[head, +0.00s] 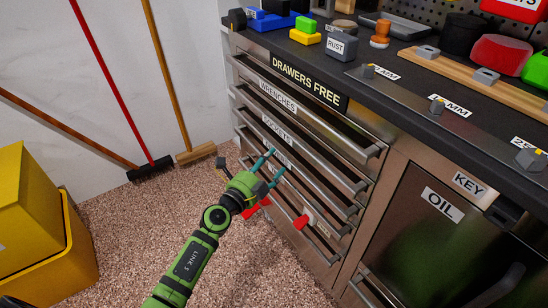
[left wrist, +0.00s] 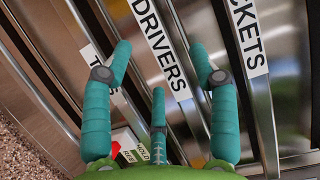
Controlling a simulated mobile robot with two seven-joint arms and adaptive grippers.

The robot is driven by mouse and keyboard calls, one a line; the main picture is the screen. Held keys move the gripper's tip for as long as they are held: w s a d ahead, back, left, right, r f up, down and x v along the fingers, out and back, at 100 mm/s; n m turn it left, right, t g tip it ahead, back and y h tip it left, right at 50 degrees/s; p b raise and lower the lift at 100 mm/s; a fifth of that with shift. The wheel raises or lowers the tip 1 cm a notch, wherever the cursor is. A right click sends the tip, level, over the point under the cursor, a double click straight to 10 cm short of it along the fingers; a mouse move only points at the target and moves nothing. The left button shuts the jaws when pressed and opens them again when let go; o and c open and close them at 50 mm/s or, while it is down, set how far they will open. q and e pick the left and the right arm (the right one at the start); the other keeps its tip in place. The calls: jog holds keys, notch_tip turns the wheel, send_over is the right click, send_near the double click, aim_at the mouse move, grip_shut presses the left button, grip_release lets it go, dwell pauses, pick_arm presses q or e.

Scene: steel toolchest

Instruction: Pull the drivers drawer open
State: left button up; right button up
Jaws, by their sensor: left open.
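The drivers drawer is one of several stacked steel drawers in the chest. Its DRIVERS label (left wrist: 160,45) shows in the left wrist view, between my spread fingers. In the head view that label is mostly hidden behind my left gripper (head: 269,164). The drawer looks in line with its neighbours, with no clear pull-out. My left gripper is open and empty, its teal fingers pointing at the drawer fronts. In the left wrist view the left gripper (left wrist: 160,60) straddles the label area; whether it touches a handle bar, I cannot tell. My right gripper is not in view.
The WRENCHES drawer (head: 278,96) and SOCKETS drawer (head: 278,128) sit above, each with a bar handle. A yellow bin (head: 30,215) and brooms (head: 195,153) stand at left. The OIL cabinet (head: 440,230) is at right. Open floor lies in front.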

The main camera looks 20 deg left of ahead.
aim_at(277, 156)
pick_arm(q)
jog(key=x, duration=0.2)
jog(key=shift+w+f+b, duration=0.2)
jog(key=shift+w+b, duration=0.1)
jog(key=shift+w, duration=0.05)
jog(key=shift+w+d+r, duration=0.1)
jog(key=shift+w, duration=0.45)
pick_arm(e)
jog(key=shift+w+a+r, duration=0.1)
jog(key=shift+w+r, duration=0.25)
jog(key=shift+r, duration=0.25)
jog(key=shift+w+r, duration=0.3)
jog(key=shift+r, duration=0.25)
pick_arm(q)
grip_shut()
